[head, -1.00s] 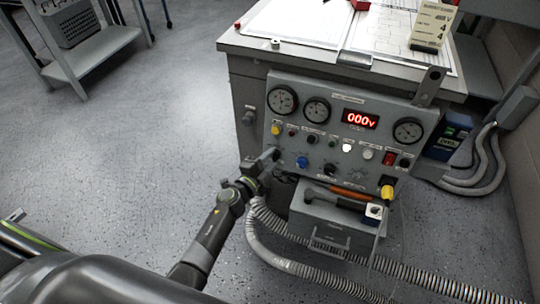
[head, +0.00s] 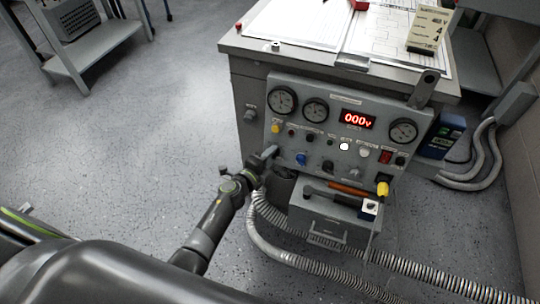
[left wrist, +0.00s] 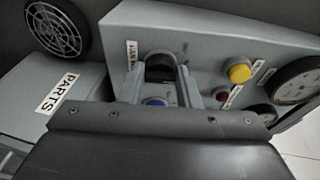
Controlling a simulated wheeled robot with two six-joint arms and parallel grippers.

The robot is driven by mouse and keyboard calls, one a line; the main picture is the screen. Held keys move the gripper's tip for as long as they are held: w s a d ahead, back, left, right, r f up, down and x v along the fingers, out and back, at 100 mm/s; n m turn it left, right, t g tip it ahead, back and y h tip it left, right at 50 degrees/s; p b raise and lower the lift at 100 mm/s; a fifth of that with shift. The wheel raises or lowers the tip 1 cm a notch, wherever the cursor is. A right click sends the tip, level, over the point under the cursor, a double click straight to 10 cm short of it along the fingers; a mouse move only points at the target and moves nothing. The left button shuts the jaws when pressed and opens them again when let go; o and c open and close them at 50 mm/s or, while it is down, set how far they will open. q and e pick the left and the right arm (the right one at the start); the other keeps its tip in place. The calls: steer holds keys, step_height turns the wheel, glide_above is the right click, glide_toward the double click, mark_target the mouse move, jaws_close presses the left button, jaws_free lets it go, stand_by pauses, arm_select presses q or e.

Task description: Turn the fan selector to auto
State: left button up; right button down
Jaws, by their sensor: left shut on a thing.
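The grey control panel (head: 335,105) stands on the front of the bench. My left gripper (head: 270,152) is at its lower left edge in the head view and hides the control there. In the left wrist view, the left gripper's fingers (left wrist: 160,85) are shut around a dark knob, the fan selector (left wrist: 160,66), against the panel face. A small white label (left wrist: 132,54) sits beside the knob; its lettering is too small to read surely. The knob's pointer is hidden, so its setting cannot be told. My right gripper is not in view.
A blue knob (head: 301,159) and a yellow button (head: 276,128) are close to the left gripper. A grey box (head: 330,215) with tools on top juts out below the panel. Ribbed hoses (head: 300,259) run along the floor.

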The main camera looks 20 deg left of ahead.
arm_select(q)
steer(key=o, duration=1)
steer(key=shift+c, duration=0.2)
steer(key=shift+s, duration=0.15)
steer(key=p+v, duration=0.3)
steer(key=v, duration=1.4)
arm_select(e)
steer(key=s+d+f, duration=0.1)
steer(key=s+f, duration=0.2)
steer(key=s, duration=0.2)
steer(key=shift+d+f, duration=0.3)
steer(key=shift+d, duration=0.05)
